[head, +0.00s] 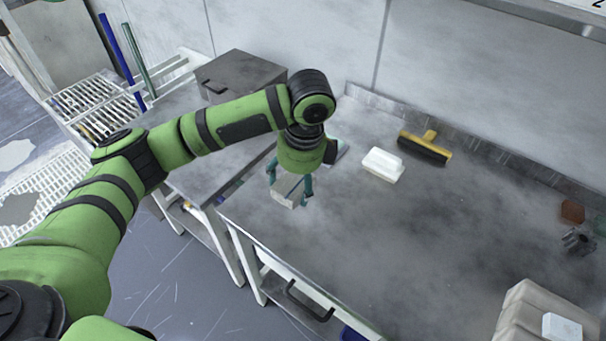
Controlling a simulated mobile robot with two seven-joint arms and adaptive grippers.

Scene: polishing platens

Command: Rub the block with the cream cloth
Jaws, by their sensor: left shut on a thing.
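My left gripper (291,190) points down over the left part of the grey worktop (390,235). It is shut on a pale grey, box-shaped piece (287,191). I cannot tell whether this piece is the block or a folded cloth. A white block-like thing (383,165) lies on the worktop to the right of the gripper, apart from it. No spread-out cream cloth shows. I cannot tell whether the held piece touches the worktop. My right gripper is not in view.
A grey toolbox (240,77) stands on the left bench. A beige container (520,312) is at the lower right, and a brown block (572,212) at the right edge. The middle of the worktop is clear.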

